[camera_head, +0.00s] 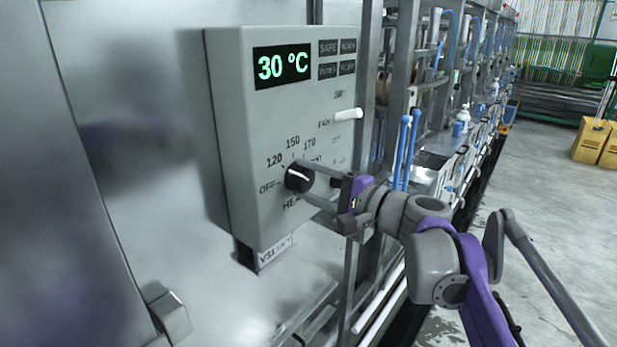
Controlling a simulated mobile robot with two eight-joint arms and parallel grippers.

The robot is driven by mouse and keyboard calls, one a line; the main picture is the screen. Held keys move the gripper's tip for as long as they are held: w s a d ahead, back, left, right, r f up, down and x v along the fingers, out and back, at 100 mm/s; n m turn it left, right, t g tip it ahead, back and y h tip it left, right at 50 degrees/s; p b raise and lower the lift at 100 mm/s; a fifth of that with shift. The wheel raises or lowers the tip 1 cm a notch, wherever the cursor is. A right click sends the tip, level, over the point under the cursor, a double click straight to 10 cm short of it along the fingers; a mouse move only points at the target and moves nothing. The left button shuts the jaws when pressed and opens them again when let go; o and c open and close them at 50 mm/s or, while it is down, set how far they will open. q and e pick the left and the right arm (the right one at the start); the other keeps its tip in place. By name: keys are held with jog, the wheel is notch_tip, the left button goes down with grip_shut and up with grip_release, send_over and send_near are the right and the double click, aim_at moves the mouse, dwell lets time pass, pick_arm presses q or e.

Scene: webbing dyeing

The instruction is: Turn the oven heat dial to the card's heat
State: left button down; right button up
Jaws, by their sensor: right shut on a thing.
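The oven control box (228,130) is a grey panel on the metal oven wall. Its display (283,65) reads 30 °C in green. The black heat dial (298,178) sits low on the panel with a white pointer line. Marks OFF, 120, 150 and 170 show around it; marks to the right are partly covered by my gripper. The pointer's exact setting is hard to tell. My right gripper (308,180) reaches in from the right and is shut on the dial. My left gripper is not in view. No card with a readable heat shows.
A white lever (348,114) sticks out of the panel's right side, above my right gripper. A small label (274,251) hangs under the box. Metal frames with blue handles (405,150) stand to the right. Yellow boxes (595,140) stand on the open floor at far right.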

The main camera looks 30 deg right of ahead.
jog(key=shift+r, duration=0.1)
dwell(0.3)
jog(key=o, duration=1.4)
jog(key=shift+c, duration=0.2)
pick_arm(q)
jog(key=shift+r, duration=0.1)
